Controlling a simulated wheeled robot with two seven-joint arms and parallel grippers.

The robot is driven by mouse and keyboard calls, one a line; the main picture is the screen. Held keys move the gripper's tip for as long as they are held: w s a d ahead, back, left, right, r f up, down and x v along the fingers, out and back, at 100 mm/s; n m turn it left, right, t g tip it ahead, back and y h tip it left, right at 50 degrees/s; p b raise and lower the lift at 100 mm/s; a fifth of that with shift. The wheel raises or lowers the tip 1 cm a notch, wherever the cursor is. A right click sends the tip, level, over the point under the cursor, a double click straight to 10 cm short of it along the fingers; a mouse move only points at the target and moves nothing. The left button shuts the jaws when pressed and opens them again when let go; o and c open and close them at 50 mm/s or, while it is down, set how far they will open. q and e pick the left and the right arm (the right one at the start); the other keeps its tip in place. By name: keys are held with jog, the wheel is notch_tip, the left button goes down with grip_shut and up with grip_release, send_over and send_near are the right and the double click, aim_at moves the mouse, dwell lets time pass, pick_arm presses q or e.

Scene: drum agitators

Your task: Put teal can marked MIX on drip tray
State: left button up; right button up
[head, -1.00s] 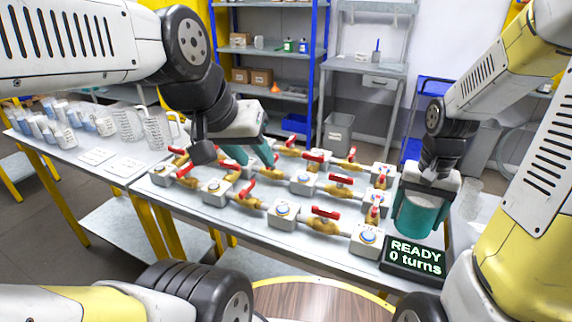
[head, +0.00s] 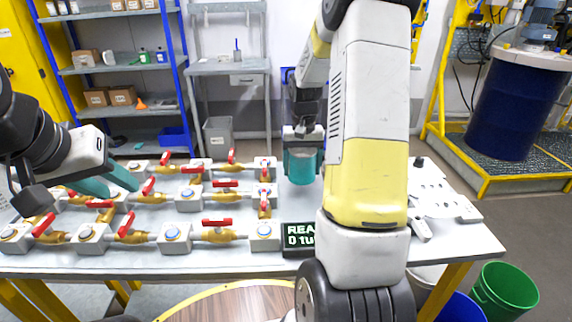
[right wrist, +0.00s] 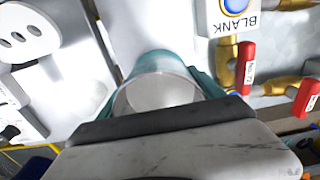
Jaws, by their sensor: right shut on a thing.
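A teal can (head: 302,167) is in my right gripper (head: 303,155), behind the display near the table's far edge in the head view. In the right wrist view the can (right wrist: 160,92) shows its open round mouth and pale inside between the jaws. No MIX mark can be read on it. I cannot tell whether its base touches the table. My left gripper (head: 122,190) is open and empty above the left valves, its teal fingers apart. No drip tray can be made out with certainty.
Rows of red-handled valves (head: 222,235) cover the table's left and middle. A READY display (head: 298,240) stands at the front. White slotted pieces (head: 430,190) lie at right. A blue drum (head: 515,105) stands on a yellow-edged grated platform (head: 490,165). Bins stand below the table's right end.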

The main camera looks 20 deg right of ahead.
jog(key=shift+w+d, duration=0.35)
jog(key=shift+w, duration=0.35)
jog(key=shift+f, duration=1.8)
jog(key=o, duration=1.9)
jog(key=shift+f, duration=0.15)
jog(key=shift+c, duration=0.2)
